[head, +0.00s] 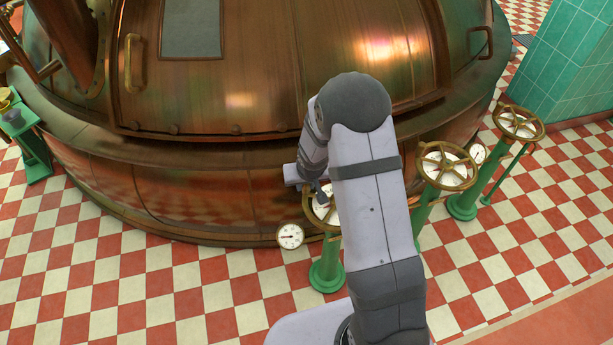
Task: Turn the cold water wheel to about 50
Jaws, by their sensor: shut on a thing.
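Three brass hand wheels stand on green pedestals in front of the copper kettle. Labels are too small to read, so I cannot tell which is the cold water wheel. My gripper (322,196) is at the left wheel (310,217), shut on its rim at the far side; the fingertips are small and partly hidden. My arm covers the right part of this wheel. A round white gauge (290,236) sits to its left; its dark needle seems to point left, but the numbers are unreadable. The middle wheel (447,165) and right wheel (518,122) stand apart from my gripper.
The copper kettle (215,190) rises close behind the wheels. Another gauge (478,154) stands between the middle and right wheels. A green stand (36,160) is at the far left, and a teal tiled pillar (568,60) at the upper right. The checkered floor at front left is clear.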

